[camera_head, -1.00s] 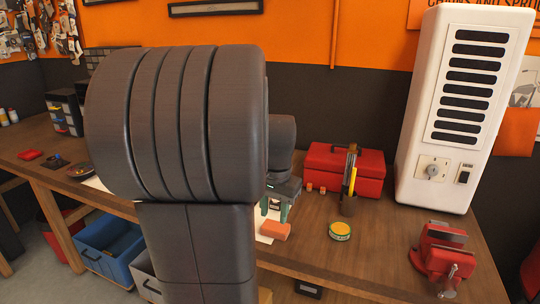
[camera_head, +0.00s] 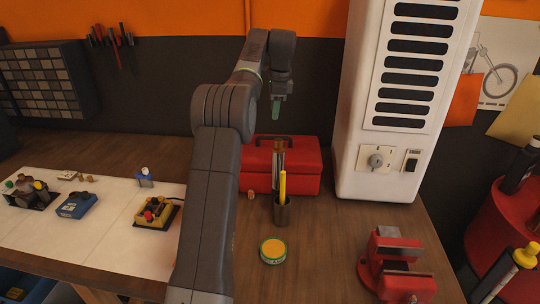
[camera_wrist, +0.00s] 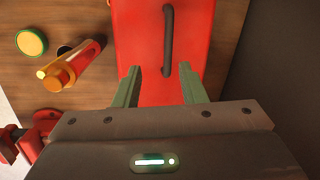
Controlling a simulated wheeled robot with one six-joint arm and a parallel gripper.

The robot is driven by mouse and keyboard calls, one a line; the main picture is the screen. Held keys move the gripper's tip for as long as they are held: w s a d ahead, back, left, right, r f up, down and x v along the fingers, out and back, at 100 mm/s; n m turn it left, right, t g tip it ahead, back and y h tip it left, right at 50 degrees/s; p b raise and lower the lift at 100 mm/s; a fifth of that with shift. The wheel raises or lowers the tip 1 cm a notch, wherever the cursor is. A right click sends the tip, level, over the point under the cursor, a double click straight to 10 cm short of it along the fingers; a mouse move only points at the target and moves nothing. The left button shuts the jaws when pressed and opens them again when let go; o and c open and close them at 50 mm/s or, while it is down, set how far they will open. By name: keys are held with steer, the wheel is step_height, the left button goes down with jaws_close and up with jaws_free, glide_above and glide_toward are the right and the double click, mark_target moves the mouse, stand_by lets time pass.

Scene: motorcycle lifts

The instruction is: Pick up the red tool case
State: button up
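The red tool case (camera_head: 307,170) stands on the workbench against the dark wall, left of the white heater unit, partly hidden by my arm and the pen cup. In the wrist view the red tool case (camera_wrist: 190,60) is seen from above, with its dark handle (camera_wrist: 168,40) running up the picture. My gripper (camera_head: 275,110) is above the case, pointing down. Its two green fingers (camera_wrist: 157,85) are spread apart with nothing between them, one on each side of the handle line. The handle lies beyond and below the fingertips, not held.
A pen cup (camera_head: 282,210) with a yellow pencil stands right in front of the case. A round yellow-green tin (camera_head: 273,251) and a red vise (camera_head: 396,262) are nearer the front. The tall white unit (camera_head: 400,100) stands close on the right.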

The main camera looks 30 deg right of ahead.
steer(key=d, duration=0.1)
glide_above(274, 138)
steer(key=shift+m, duration=0.3)
steer(key=f, duration=0.8)
steer(key=shift+s+d, duration=0.15)
steer(key=shift+s, duration=0.1)
steer(key=shift+w+f+p, duration=0.2)
steer(key=shift+f, duration=0.7)
steer(key=shift+w+f+p, duration=0.15)
steer(key=shift+f+p, duration=0.1)
steer(key=shift+f, duration=0.7)
steer(key=shift+w+f+p, duration=0.2)
steer(key=shift+f, duration=0.7)
steer(key=shift+c, duration=0.3)
jaws_close()
steer(key=shift+d, duration=0.1)
